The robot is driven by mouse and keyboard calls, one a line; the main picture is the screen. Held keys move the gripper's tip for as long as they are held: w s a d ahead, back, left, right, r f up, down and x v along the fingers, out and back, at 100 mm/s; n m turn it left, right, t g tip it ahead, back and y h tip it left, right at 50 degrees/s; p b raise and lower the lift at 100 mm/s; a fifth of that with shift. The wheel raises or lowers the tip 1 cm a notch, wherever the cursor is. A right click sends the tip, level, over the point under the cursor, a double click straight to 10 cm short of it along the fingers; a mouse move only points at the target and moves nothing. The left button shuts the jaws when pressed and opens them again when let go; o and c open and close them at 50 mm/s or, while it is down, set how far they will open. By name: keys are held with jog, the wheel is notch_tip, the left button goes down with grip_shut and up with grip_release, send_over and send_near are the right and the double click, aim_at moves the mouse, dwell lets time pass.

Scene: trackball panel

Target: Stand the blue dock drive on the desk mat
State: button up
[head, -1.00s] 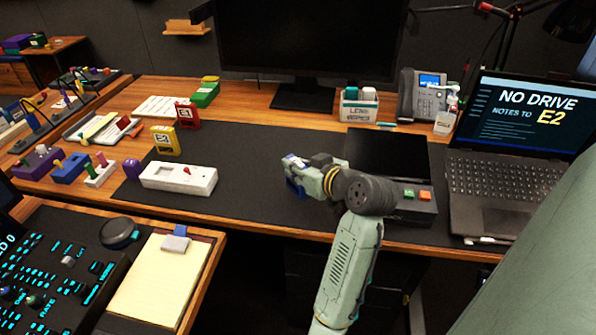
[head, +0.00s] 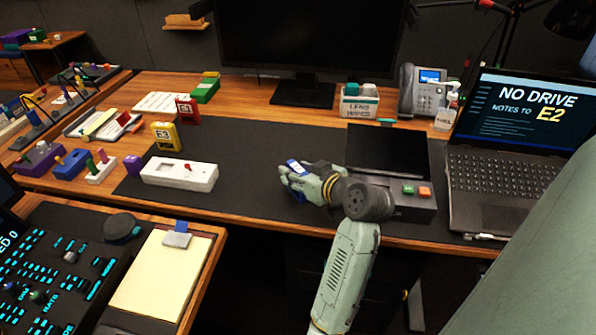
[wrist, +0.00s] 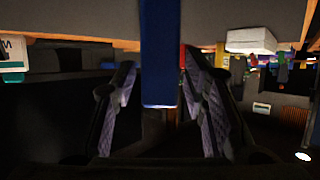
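The blue dock drive (head: 295,166), with a pale label, shows at the tip of my gripper (head: 293,182) in the head view. In the wrist view, the drive (wrist: 160,55) stands between my two finger pads (wrist: 158,75), close to both. My gripper looks shut on it. The drive is over the dark desk mat (head: 262,150), right of the white box. The fingers hide its base, so I cannot tell if it touches the mat.
A white box with a red peg (head: 180,175) lies left of my gripper. A black unit with green and orange buttons (head: 408,203) is right of it, near the laptop (head: 505,185). Yellow (head: 166,137) and red (head: 187,111) drives stand behind. The mat's middle is clear.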

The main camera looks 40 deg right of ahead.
jog(key=shift+r, duration=0.2)
jog(key=d+b+v, duration=0.1)
jog(key=b+v, duration=0.1)
jog(key=v, duration=1)
jog(key=shift+a, duration=0.45)
